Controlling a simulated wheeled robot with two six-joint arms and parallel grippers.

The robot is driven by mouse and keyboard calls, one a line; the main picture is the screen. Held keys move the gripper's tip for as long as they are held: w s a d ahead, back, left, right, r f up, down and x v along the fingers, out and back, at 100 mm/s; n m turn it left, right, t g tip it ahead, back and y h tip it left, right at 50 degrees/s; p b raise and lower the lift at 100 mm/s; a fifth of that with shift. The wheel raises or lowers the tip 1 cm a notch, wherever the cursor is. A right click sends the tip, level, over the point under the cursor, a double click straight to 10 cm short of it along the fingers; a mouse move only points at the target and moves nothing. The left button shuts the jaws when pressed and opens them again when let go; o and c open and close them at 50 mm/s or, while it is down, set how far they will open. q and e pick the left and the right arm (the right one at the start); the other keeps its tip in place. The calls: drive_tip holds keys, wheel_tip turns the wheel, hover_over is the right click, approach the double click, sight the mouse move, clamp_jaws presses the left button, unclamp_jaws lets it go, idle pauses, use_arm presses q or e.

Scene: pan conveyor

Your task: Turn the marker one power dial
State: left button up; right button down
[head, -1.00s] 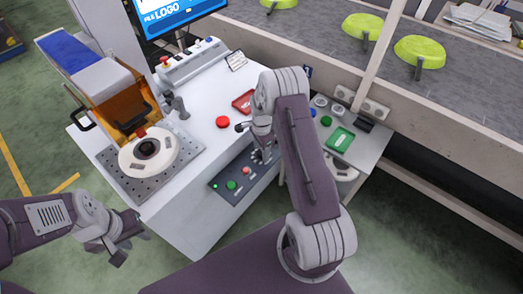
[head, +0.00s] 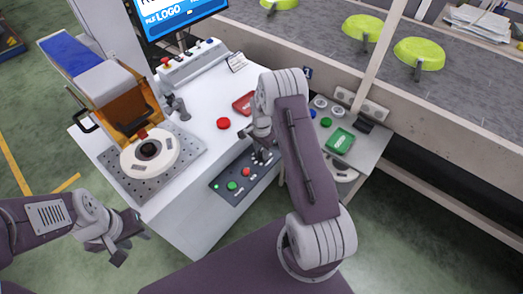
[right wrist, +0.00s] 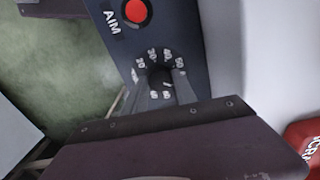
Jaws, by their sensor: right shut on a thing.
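The marker one power dial (right wrist: 160,82) is a small dark knob ringed by white numbers on the dark control panel (right wrist: 114,40) in the right wrist view. My right gripper (right wrist: 160,92) is shut on the dial, with its grey fingers on either side of the knob. In the head view the right gripper (head: 262,157) is at the right part of the same panel (head: 222,195), and the dial is hidden there by the fingers. My left gripper (head: 128,240) is open and empty at the lower left, apart from the marker bench.
A red button (right wrist: 135,11) sits on the panel near the dial. A conveyor (head: 330,40) with green pans (head: 420,53) runs behind.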

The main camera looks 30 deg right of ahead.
sight(261, 153)
drive_tip(key=n+p, duration=0.1)
drive_tip(key=n, duration=0.4)
drive_tip(key=shift+r+n, duration=0.1)
drive_tip(key=shift+n, duration=0.2)
drive_tip(key=n, duration=0.4)
drive_tip(key=shift+n+p, duration=0.3)
drive_tip(key=shift+n, duration=0.4)
drive_tip(key=shift+w, duration=0.1)
drive_tip(key=c, duration=1)
unclamp_jaws()
wheel_tip(261, 153, up, 9)
